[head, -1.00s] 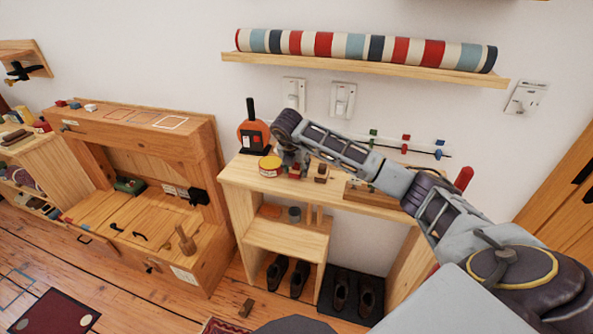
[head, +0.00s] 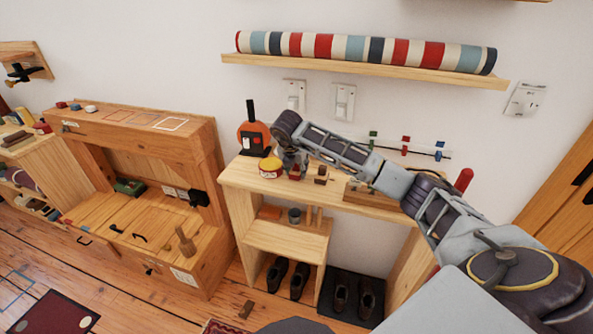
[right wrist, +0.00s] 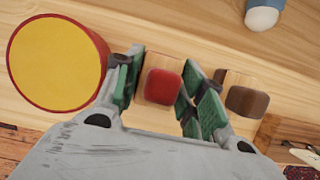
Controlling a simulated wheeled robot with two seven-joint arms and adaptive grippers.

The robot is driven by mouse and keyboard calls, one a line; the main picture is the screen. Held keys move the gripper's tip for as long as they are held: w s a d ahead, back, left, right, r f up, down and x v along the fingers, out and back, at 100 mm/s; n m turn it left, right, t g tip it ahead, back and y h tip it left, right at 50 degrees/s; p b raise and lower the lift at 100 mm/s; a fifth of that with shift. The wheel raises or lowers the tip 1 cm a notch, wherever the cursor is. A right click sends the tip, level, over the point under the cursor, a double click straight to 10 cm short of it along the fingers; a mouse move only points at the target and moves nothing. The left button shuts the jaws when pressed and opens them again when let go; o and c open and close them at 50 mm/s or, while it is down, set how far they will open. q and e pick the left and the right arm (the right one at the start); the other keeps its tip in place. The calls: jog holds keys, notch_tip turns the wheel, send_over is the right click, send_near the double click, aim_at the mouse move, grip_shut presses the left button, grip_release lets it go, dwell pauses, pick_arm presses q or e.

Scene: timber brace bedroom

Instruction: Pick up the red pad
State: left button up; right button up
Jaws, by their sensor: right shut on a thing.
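The red pad (right wrist: 163,87) shows in the right wrist view as a small rounded red block with pale wood behind it. It sits between the two green-padded fingers of my right gripper (right wrist: 168,92), which is shut on it. In the head view, my right gripper (head: 293,163) is low over the top of the wooden shelf unit, and the red pad (head: 295,174) shows just below it, partly hidden. I cannot tell whether the pad touches the shelf top. My left gripper is not in view.
A round yellow-topped red tin (head: 270,168) stands close left of the gripper. A brown-topped block (head: 321,175) is close on its right. An orange object with a black post (head: 254,137) stands behind. The wooden shelf unit's top (head: 240,178) is bare at its front left.

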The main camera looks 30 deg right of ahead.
jog(key=shift+r, duration=0.15)
notch_tip(320, 180, up, 10)
jog(key=shift+f, duration=0.15)
dwell(0.4)
jog(key=o, duration=0.4)
jog(key=shift+c, duration=1.2)
